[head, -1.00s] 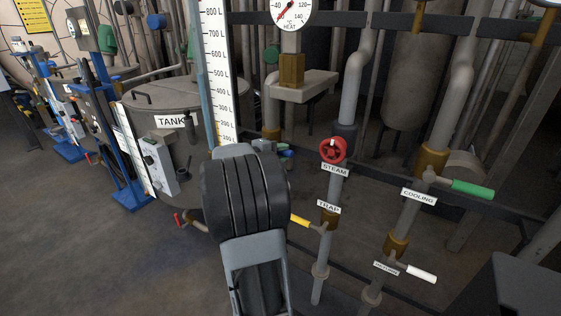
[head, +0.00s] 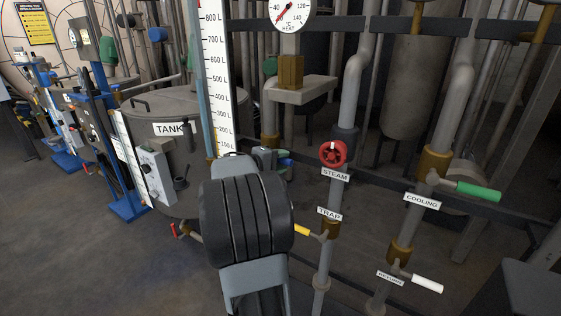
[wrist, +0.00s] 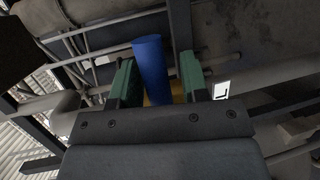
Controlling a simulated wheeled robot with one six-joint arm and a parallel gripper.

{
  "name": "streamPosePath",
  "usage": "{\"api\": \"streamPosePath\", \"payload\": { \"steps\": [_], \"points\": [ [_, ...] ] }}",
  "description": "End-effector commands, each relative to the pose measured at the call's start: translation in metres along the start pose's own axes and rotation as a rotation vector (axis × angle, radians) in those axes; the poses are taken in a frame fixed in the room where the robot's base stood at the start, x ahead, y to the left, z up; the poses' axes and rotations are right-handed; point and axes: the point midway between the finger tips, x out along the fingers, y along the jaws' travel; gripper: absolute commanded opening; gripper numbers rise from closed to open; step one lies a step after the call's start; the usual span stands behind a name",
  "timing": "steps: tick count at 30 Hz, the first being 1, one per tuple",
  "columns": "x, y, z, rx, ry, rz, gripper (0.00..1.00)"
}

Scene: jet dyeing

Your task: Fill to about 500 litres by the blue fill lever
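The blue fill lever (wrist: 150,70) stands between the two green-padded fingers of my gripper (wrist: 156,82) in the wrist view. The fingers are open, one on each side, with narrow gaps showing. In the head view a small blue end (head: 287,162) shows beside my gripper (head: 268,158), which is mostly hidden behind my wrist. The tank (head: 175,105) stands left of my arm. The white level scale (head: 216,80), marked in litres, rises behind my wrist. Its lowest part is hidden, and I cannot read the level.
The red steam wheel (head: 333,153) and yellow trap lever (head: 302,230) are right of my wrist. The green cooling lever (head: 478,190) and white lever (head: 427,284) are farther right. A heat dial (head: 291,12) hangs above. Open floor (head: 60,240) lies at the left.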

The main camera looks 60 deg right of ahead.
Motion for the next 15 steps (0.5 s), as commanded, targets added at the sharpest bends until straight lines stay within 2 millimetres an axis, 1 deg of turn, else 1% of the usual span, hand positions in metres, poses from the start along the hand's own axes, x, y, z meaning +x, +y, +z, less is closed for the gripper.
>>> {"api": "streamPosePath", "payload": {
  "steps": [1, 2, 3, 10, 13, 15],
  "points": [
    [0.000, 0.001, 0.000, 0.000, 0.000, 0.001, 0.46],
    [0.000, 0.001, 0.000, 0.000, 0.000, 0.001, 0.49],
    [0.000, 0.001, 0.000, -0.001, 0.000, 0.002, 0.50],
    [-0.002, 0.002, 0.000, -0.001, 0.001, 0.004, 0.50],
    [-0.010, 0.002, -0.001, -0.001, 0.004, 0.004, 0.50],
    [-0.020, 0.003, -0.001, 0.000, 0.005, 0.005, 0.50]
  ]
}}
